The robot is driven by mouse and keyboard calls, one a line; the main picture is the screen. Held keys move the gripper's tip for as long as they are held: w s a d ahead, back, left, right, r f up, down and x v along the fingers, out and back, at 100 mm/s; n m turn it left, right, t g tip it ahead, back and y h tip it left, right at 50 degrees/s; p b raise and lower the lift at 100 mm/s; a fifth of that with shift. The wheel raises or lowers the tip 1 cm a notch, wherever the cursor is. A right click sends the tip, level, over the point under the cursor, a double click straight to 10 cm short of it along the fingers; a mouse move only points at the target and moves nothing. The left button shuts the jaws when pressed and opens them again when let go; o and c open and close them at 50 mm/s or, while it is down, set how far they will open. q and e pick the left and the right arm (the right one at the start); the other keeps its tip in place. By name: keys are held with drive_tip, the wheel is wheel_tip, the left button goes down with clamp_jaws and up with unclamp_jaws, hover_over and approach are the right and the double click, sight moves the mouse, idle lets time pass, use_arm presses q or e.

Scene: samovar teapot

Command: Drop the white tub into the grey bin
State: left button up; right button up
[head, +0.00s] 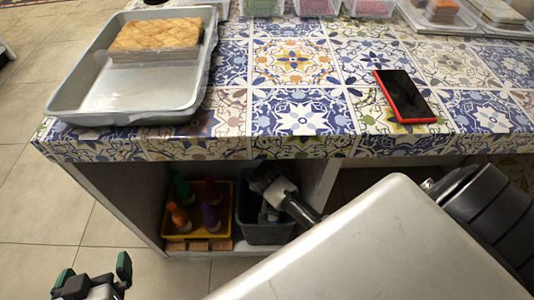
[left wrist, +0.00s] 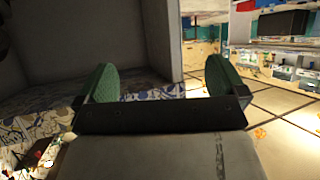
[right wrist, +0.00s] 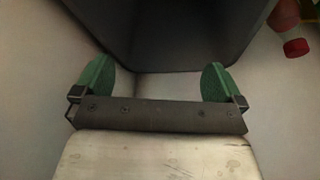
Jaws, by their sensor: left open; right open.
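The grey bin (head: 265,234) stands inside the open cabinet under the counter; its dark wall (right wrist: 180,30) fills the top of the right wrist view. My left gripper (head: 94,272) is open and empty, low in front of the cabinet's left side.
A yellow crate (head: 183,238) with several bottles stands left of the bin. A red-capped bottle (right wrist: 296,47) shows in the right wrist view. The counter above bears a grey tray (head: 125,85) with a pastry (head: 155,34) and a red-edged phone (head: 404,98).

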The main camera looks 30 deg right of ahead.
use_arm(q)
drive_tip(key=s+a+f+g+y+p, duration=0.1)
drive_tip(key=s+a+f+g, duration=0.1)
drive_tip(key=s+g, duration=0.2)
drive_tip(key=s+a+f+g+y+p, duration=0.1)
drive_tip(key=s+a+f+g+p, duration=0.1)
drive_tip(key=s+g, duration=0.2)
drive_tip(key=s, duration=0.2)
drive_tip(key=shift+s+g+p, duration=0.3)
use_arm(e)
drive_tip(key=v, duration=0.9)
drive_tip(key=shift+d, duration=0.1)
